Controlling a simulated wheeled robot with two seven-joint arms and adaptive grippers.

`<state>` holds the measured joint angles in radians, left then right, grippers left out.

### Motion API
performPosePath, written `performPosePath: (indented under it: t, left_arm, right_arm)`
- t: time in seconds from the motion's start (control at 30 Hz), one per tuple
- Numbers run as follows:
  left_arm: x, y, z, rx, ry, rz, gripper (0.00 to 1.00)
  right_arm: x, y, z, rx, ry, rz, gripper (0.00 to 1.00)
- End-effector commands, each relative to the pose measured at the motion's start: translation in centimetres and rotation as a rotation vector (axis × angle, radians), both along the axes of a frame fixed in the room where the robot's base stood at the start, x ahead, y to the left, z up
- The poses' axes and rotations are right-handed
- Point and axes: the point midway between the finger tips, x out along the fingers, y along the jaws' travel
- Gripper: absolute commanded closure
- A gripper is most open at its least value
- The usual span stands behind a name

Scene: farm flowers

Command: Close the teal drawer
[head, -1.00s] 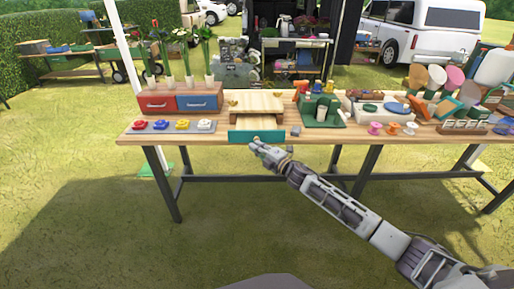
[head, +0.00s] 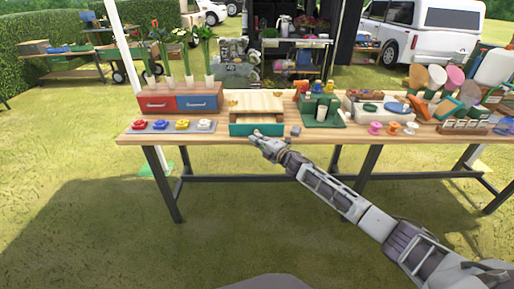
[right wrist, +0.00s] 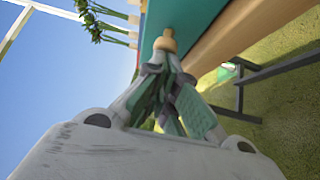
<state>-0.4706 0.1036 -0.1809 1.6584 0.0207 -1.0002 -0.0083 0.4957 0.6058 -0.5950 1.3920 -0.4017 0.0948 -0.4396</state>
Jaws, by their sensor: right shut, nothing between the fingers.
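The teal drawer (head: 243,130) sits under a small wooden unit (head: 257,104) at the middle of the table's front edge. Its front still stands out a little from the unit. My right gripper (head: 257,138) is at the drawer front, shut with nothing between its fingers. In the right wrist view the teal front (right wrist: 188,18) fills the top, and a brass-coloured knob (right wrist: 165,42) shows right at the tips of my right gripper (right wrist: 168,58). The fingertips look to be at or against the knob, and I cannot tell the exact contact. My left gripper is not in view.
A planter box with red and blue drawers (head: 178,103) and a grey strip of coloured knobs (head: 172,126) lie to the left. A green tray (head: 322,116) and several spools (head: 392,128) lie to the right. The grass in front of the table is clear.

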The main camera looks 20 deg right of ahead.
Motion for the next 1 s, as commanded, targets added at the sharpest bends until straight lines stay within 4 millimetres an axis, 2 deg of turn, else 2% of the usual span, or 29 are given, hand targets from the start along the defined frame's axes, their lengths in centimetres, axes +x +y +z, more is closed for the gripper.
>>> performPosePath:
  t: [0.37, 0.7, 1.0]
  left_arm:
    - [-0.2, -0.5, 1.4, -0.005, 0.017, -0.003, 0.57]
    - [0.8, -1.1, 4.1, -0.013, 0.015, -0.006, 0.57]
    - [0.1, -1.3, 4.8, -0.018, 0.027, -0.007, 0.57]
  right_arm:
    - [3.2, -0.9, 0.0, 0.000, -0.001, -0.001, 1.00]
    - [5.7, -1.7, 0.0, -0.001, 0.000, -0.002, 1.00]
    - [6.1, -1.8, 0.1, -0.001, 0.000, -0.001, 1.00]
